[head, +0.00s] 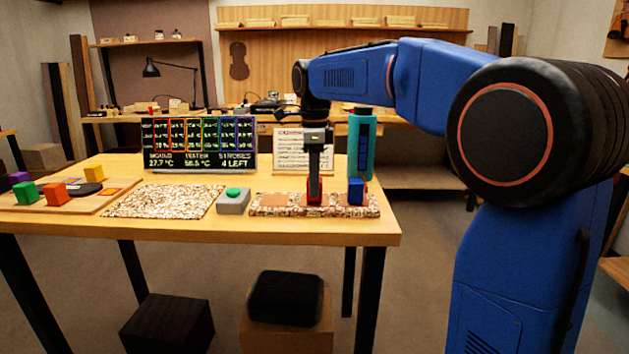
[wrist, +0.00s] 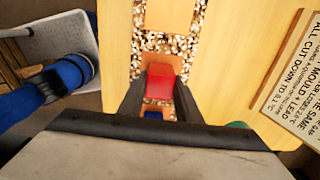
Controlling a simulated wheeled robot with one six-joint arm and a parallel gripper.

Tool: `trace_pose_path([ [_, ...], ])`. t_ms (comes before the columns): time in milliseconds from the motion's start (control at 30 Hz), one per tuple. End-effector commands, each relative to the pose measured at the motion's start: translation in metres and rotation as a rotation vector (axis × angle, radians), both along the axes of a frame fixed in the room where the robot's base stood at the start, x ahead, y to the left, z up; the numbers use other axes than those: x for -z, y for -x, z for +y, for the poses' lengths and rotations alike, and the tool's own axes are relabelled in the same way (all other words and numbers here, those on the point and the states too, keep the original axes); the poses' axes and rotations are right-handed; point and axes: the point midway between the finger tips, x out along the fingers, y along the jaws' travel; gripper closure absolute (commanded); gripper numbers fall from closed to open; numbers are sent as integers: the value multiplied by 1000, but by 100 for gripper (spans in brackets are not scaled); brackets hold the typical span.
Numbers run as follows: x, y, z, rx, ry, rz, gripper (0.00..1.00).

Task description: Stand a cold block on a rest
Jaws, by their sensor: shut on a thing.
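My gripper (head: 314,196) is shut on a red block (wrist: 160,82), which also shows low between the fingers in the head view (head: 314,199). The block is over or on an orange-brown pad of the speckled rest strip (head: 290,212); I cannot tell whether it touches. A dark blue block (head: 356,191) stands on the strip just right of my gripper. Part of it shows behind the red block in the wrist view (wrist: 153,115). Another orange-brown pad (head: 273,200) on the strip's left is empty.
A teal bottle (head: 361,140) stands behind the blue block. Left of the strip are a grey box with a green button (head: 233,193), a speckled mat (head: 150,203) and a wooden board (head: 92,206) with coloured blocks. A display (head: 200,145) and a printed card (head: 303,150) stand behind.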

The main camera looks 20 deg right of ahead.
Motion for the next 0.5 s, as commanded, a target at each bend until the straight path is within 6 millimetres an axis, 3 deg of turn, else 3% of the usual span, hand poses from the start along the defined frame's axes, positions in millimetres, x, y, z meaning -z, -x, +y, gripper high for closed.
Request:
trace_pose_path([
  [100, 2, 0, 0, 0, 0, 0, 91],
  [133, 2, 0, 0, 0, 0, 0, 65],
  [200, 2, 0, 0, 0, 0, 0, 48],
  [500, 1, 0, 0, 0, 0, 0, 48],
])
